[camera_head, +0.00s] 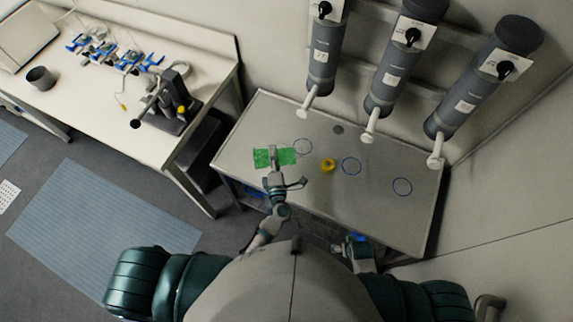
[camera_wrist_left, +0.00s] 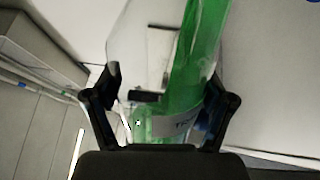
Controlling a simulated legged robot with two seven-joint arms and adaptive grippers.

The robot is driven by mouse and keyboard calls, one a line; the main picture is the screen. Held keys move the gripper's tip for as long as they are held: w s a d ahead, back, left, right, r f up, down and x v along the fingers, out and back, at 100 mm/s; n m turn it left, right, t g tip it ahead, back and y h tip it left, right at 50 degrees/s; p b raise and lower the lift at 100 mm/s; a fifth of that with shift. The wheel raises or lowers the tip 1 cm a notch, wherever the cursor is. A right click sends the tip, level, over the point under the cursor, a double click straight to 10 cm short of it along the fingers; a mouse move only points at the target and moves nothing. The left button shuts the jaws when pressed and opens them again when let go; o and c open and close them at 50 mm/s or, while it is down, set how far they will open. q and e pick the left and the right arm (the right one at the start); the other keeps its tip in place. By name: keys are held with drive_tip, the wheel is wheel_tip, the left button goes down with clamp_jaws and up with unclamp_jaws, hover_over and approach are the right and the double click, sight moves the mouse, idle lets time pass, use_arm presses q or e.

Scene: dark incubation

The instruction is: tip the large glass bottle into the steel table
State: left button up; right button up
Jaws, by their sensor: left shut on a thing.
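The large glass bottle (camera_head: 262,157) lies tipped over the left part of the steel table (camera_head: 380,215), with green liquid along it. In the left wrist view the clear bottle (camera_wrist_left: 205,50) stands between the fingers, and its green liquid is gathered to the right side. My left gripper (camera_head: 274,162) is shut on the bottle; it also shows in the left wrist view (camera_wrist_left: 160,105). I cannot tell whether liquid is leaving the bottle, and its mouth is not clear. My right gripper (camera_head: 357,243) is low at the table's near edge, too small to read.
Several grey cylinders (camera_head: 393,70) with white spouts hang on the wall behind. A white bench (camera_head: 75,105) at left carries a stand (camera_head: 176,100) and a dark cup (camera_head: 40,78).

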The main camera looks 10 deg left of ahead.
sight(278, 149)
use_arm(q)
drive_tip(key=shift+r, duration=0.1)
idle(0.5)
drive_tip(key=shift+d+r+m+p, duration=0.1)
drive_tip(key=shift+r+m+p, duration=0.75)
drive_tip(key=shift+p, duration=0.6)
drive_tip(key=shift+d+r+m+p, duration=0.15)
drive_tip(key=shift+r+m+p, duration=0.35)
drive_tip(key=shift+p, duration=0.35)
drive_tip(key=shift+w+d+r+m, duration=0.1)
drive_tip(key=shift+r+m, duration=0.1)
drive_tip(key=shift+m, duration=0.35)
drive_tip(key=shift+d+r+m+h, duration=0.4)
drive_tip(key=shift+r+m, duration=0.3)
drive_tip(key=shift+m, duration=0.3)
drive_tip(key=shift+w+d+r+m, duration=0.1)
drive_tip(key=shift+d+r+m, duration=0.05)
drive_tip(key=shift+r+m, duration=0.15)
idle(1.7)
